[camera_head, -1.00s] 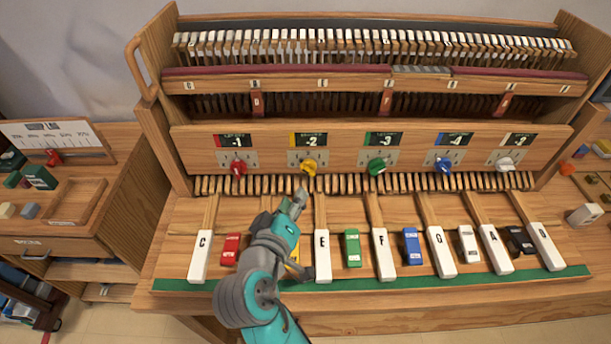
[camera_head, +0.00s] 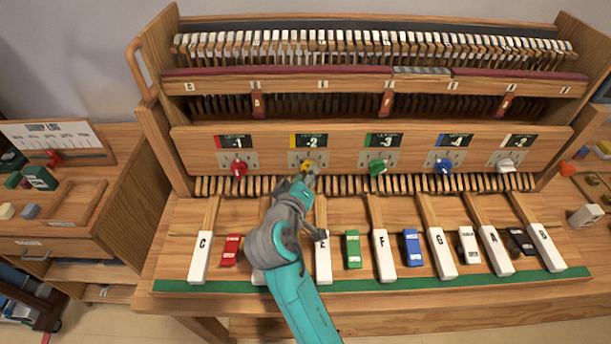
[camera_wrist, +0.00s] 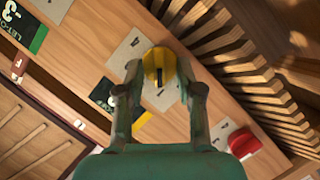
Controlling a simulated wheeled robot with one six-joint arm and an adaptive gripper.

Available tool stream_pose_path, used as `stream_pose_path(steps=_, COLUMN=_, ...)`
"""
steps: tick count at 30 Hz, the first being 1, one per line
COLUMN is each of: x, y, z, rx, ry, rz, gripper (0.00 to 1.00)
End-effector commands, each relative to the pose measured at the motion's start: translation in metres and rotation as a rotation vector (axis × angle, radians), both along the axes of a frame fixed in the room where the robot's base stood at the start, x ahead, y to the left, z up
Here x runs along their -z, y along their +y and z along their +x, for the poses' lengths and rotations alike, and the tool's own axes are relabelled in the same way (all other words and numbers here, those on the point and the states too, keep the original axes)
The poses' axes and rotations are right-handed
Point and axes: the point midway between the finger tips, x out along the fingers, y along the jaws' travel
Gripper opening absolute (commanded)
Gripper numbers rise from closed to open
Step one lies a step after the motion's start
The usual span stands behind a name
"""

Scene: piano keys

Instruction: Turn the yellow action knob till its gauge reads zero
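The yellow knob (camera_head: 306,165) sits on the wooden panel, under a gauge (camera_head: 309,141) that reads -2. My gripper (camera_head: 313,180) is in front of this knob and partly covers it. In the wrist view the yellow knob (camera_wrist: 160,72) shows between my two spread fingertips, with a dark mark on its face. The fingers stand on either side of it with small gaps, so my gripper is open. Whether either finger touches the knob is hard to tell. In the wrist view the yellow gauge (camera_wrist: 103,92) is partly hidden behind a finger.
The red knob (camera_head: 239,168) is to the left and the green knob (camera_head: 377,167) to the right. Blue (camera_head: 443,166) and white (camera_head: 506,165) knobs are farther right. A row of wooden slats (camera_head: 420,183) runs below the panel, with labelled keys (camera_head: 383,254) in front.

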Motion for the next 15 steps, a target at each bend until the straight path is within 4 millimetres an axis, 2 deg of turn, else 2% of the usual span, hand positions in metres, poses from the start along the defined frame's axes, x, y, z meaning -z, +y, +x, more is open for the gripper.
stream_pose_path(steps=5, x=-0.0001, y=0.0001, z=-0.0001, rx=0.000, ry=0.000, rz=0.000, gripper=0.36)
stream_pose_path(steps=9, x=-0.0001, y=0.0001, z=-0.0001, rx=0.000, ry=0.000, rz=0.000, gripper=0.01)
stream_pose_path(steps=15, x=-0.0001, y=0.0001, z=-0.0001, rx=0.000, ry=0.000, rz=0.000, gripper=0.00)
